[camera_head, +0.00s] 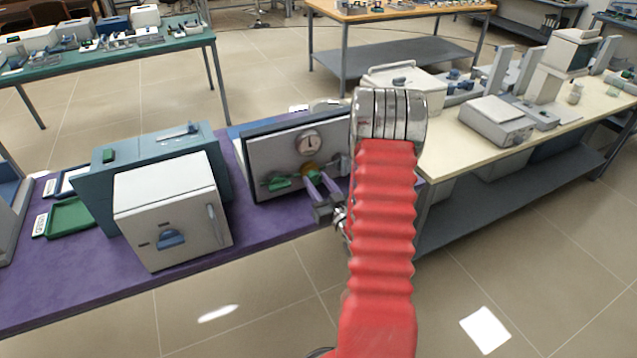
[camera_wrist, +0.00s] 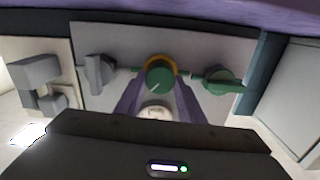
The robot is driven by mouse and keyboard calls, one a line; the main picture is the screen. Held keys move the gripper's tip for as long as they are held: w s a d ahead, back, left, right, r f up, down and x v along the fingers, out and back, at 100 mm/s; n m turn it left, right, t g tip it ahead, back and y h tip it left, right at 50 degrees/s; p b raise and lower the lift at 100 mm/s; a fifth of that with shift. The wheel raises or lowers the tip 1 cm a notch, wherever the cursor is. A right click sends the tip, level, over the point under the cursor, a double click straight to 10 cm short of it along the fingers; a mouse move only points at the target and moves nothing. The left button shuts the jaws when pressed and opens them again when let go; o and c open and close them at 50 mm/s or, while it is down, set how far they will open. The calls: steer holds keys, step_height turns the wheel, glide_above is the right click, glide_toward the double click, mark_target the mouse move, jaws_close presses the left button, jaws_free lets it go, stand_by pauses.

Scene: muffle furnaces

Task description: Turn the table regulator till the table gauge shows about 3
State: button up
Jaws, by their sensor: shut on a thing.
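The table gauge (camera_head: 308,142) is a round white dial on the upper part of a grey upright panel (camera_head: 264,152). Its needle points roughly upward in the head view, but its numbers are too small to read. The table regulator (camera_wrist: 160,75) is a round green knob with a yellow collar, below the gauge on the panel; in the head view it is mostly hidden by my fingers. My gripper (camera_head: 318,184) has its two purple fingers on either side of the knob, shut on it. In the wrist view the gauge (camera_wrist: 155,112) shows partly between the fingers.
A green-handled valve (camera_wrist: 222,80) and a grey fitting (camera_wrist: 97,73) flank the regulator closely. A white-fronted furnace (camera_head: 172,212) stands left of the panel on the purple table (camera_head: 60,286). A cream bench (camera_head: 455,148) with equipment is at the right.

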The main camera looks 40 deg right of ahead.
steer(key=shift+m, duration=0.3)
steer(key=o, duration=1)
steer(key=shift+o, duration=0.2)
steer(key=shift+s, duration=0.1)
steer(key=v, duration=1.3)
steer(key=shift+s, duration=0.3)
steer(key=shift+a, duration=0.1)
